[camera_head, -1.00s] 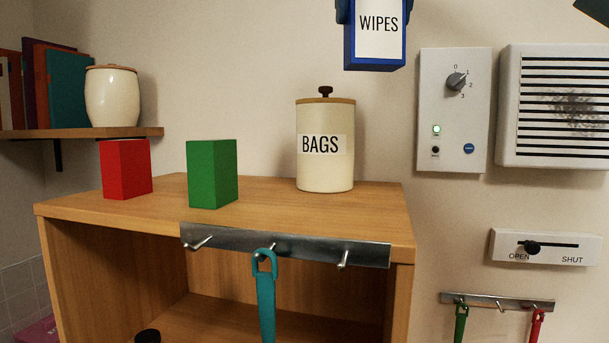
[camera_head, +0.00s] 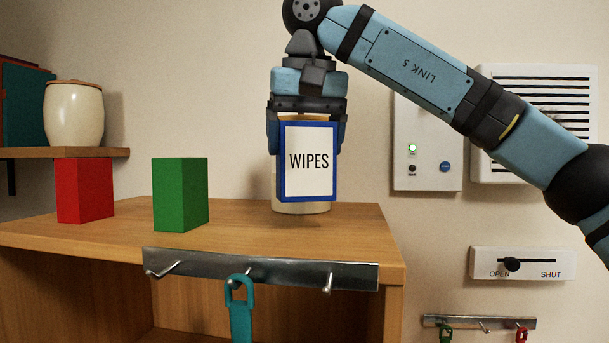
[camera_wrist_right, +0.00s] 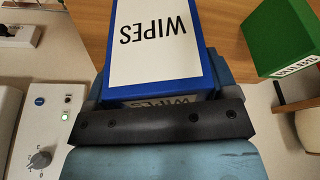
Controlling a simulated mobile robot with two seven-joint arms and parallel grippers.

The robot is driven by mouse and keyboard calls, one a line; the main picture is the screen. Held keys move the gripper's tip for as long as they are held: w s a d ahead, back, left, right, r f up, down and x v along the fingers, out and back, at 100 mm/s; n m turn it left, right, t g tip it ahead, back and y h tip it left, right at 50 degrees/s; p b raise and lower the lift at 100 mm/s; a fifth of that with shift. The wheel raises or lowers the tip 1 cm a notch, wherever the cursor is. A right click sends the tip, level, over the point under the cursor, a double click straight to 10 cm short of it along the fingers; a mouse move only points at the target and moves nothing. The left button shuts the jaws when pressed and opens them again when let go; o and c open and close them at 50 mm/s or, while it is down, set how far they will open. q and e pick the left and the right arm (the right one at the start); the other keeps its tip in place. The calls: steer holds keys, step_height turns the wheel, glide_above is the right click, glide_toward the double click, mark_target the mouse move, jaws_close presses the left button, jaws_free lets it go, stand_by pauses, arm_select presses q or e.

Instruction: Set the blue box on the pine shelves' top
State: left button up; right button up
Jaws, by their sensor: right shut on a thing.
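The blue box (camera_head: 308,198), with a white WIPES label, is held upright in my right gripper (camera_head: 307,130). The fingers are shut on its upper sides. The box hangs over the pine shelves' top (camera_head: 350,230), in front of the cream BAGS canister (camera_head: 300,208), which it mostly hides. A shadow lies on the wood below it, and its bottom looks a little above the top. In the right wrist view the blue box (camera_wrist_right: 205,75) sits between the fingers with the wood beyond. My left gripper is not in view.
A green box (camera_head: 180,195) and a red box (camera_head: 84,190) stand on the top to the left. A hook rail (camera_head: 260,270) with a teal strap (camera_head: 241,315) runs along the front edge. Bare wood lies between the green box and the blue box.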

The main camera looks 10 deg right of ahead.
mark_target(305, 171)
steer(key=shift+d+f, duration=0.1)
steer(key=shift+f, duration=2.15)
steer(key=shift+s, duration=0.1)
steer(key=o, duration=0.9)
steer(key=shift+f, duration=0.1)
steer(key=v, duration=1.2)
